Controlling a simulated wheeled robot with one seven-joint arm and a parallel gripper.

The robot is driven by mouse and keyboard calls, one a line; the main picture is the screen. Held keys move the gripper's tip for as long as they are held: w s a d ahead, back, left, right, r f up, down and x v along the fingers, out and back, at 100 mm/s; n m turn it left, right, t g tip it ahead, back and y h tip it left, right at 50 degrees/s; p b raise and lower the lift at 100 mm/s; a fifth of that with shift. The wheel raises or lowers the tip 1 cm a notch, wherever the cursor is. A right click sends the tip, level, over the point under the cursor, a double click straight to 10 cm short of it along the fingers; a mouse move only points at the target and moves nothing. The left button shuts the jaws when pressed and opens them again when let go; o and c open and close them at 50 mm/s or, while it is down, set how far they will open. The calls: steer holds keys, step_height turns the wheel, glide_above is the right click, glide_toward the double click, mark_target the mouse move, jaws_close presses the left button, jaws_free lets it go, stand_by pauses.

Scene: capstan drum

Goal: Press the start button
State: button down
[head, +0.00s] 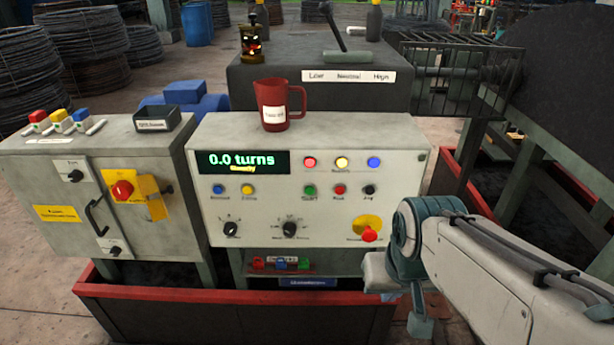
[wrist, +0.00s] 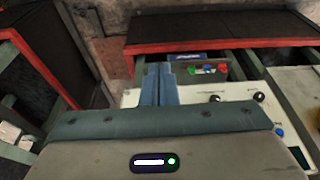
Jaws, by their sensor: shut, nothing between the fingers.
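The start button (head: 310,190) is a small green button on the front of the pale control panel (head: 210,215), left of a red button and a black one. My gripper (head: 420,328) hangs low at the right in the head view, pointing down, apart from the start button and below and right of it. In the wrist view its two teal fingers (wrist: 159,72) are together with nothing between them. The start button does not show there; the panel (wrist: 240,108) appears partly, with much of it hidden behind the gripper body.
A red mushroom button (head: 369,235) on yellow sits at the panel's lower right, near my arm. A red mug (head: 272,105) stands on the panel top. A red-rimmed bin (head: 230,295) lies below. Left is a grey cabinet (head: 80,165) with another red knob.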

stand_by(0.3)
steer(key=w+d+f+n+t, duration=0.1)
steer(key=w+f+n+t, duration=0.25)
steer(key=w, duration=0.55)
steer(key=w+f+n+t, duration=0.2)
steer(key=w+n, duration=0.3)
steer(key=w, duration=0.3)
steer(key=w+a+f+n+t+y, duration=0.1)
steer(key=w+a+n+t+y, duration=0.1)
steer(key=a+n+y, duration=0.3)
steer(key=w+a+f+n+t+y, duration=0.1)
steer(key=w+a+n+t+y, duration=0.1)
steer(key=w+a+n+y, duration=0.2)
steer(key=shift+w+a+n+y+b, duration=0.3)
steer(key=shift+a+n+y, duration=0.35)
steer(key=shift+a+y, duration=0.9)
steer(key=shift+w, duration=0.1)
